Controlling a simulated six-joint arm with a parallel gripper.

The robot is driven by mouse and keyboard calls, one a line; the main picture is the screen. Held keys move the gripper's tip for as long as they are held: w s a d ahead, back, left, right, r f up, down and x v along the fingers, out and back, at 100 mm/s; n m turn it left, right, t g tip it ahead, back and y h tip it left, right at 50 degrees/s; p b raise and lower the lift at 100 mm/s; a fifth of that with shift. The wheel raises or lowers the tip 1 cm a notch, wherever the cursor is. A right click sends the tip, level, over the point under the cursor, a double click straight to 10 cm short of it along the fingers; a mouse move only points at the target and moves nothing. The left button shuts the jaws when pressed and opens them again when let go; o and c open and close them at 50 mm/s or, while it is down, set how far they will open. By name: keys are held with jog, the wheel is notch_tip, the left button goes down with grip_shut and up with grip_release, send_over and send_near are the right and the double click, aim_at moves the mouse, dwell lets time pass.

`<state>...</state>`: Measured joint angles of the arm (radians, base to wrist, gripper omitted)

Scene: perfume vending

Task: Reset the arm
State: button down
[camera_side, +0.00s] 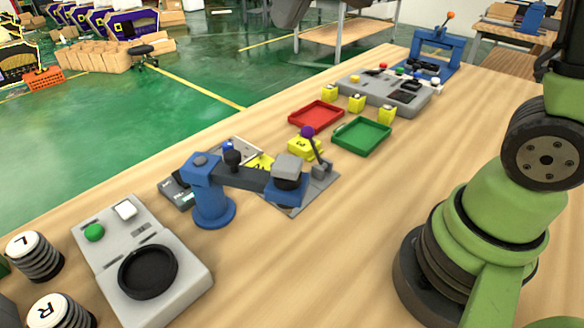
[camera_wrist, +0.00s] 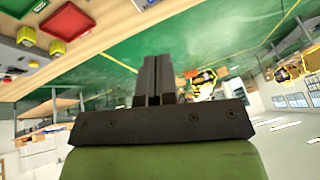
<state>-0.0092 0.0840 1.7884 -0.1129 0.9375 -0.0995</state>
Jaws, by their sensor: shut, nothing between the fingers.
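My gripper (camera_wrist: 159,80) shows in the wrist view, dark, with its two fingers together and nothing between them. In the side view only my green arm links show at the right, and the gripper is out of that picture. The wrist view looks out over the table edge to the green floor, tilted, so the gripper appears clear of the objects on the table.
The wooden table (camera_side: 340,240) holds a red tray (camera_side: 316,114), a green tray (camera_side: 362,136), a blue device (camera_side: 210,190), a grey panel with a black round recess (camera_side: 148,272) and striped L and R cylinders (camera_side: 35,256). The table's right middle is bare.

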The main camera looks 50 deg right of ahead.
jog(key=s+f+m+t, duration=0.1)
jog(key=s+t, duration=0.1)
jog(key=s, duration=1.5)
jog(key=shift+s+a+m+y, duration=0.3)
jog(key=shift+s+a+y, duration=0.1)
